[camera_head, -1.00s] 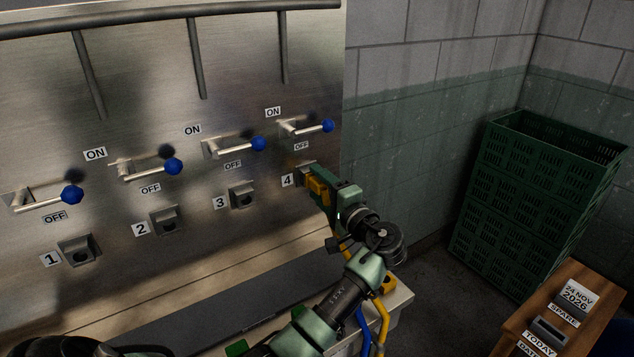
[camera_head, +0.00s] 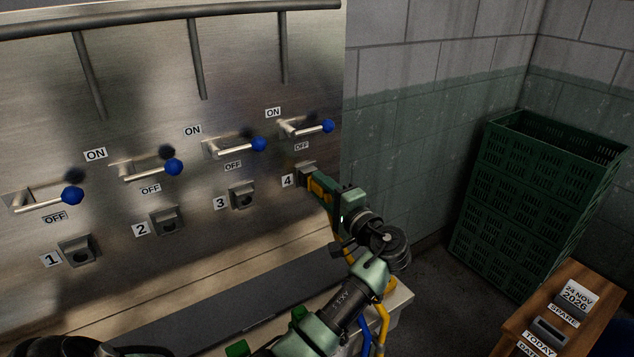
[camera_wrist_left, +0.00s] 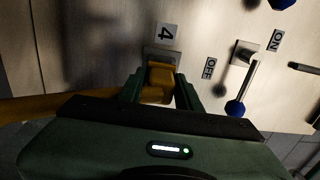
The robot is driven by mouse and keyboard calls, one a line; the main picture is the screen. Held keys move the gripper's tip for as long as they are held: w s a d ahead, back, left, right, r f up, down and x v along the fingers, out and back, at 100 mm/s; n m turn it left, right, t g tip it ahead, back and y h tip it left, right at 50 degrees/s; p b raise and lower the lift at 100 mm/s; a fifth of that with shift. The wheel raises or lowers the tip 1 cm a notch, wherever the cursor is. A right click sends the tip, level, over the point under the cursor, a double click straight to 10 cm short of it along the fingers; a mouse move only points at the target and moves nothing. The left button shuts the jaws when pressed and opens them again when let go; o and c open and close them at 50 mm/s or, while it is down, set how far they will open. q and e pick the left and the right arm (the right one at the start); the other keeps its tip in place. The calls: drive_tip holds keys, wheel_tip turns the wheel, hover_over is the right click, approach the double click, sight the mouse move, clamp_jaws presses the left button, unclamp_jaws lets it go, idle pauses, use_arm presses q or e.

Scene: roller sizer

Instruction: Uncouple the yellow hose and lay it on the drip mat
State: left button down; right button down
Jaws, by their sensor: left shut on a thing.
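My left gripper (camera_head: 320,187) is shut on the yellow coupling (camera_head: 316,184) of the yellow hose at socket 4 (camera_head: 305,171) on the steel panel. In the left wrist view the coupling (camera_wrist_left: 160,77) sits between the fingers, in front of the socket (camera_wrist_left: 162,54). I cannot tell whether its tip is still seated. The yellow hose (camera_head: 382,320) hangs down behind my left arm and also shows in the left wrist view (camera_wrist_left: 30,108). A dark flat strip, perhaps the drip mat (camera_head: 230,308), lies on the ledge below the panel. My right gripper is not in view.
A blue hose (camera_head: 366,338) hangs beside the yellow one. Blue-knobbed levers (camera_head: 325,126) stick out above the sockets. Sockets 1 (camera_head: 80,252), 2 (camera_head: 166,221) and 3 (camera_head: 242,197) are empty. Green crates (camera_head: 530,200) and a wooden table (camera_head: 592,325) stand at the right.

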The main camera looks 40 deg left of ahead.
use_arm(q)
drive_tip(key=shift+v, duration=2.5)
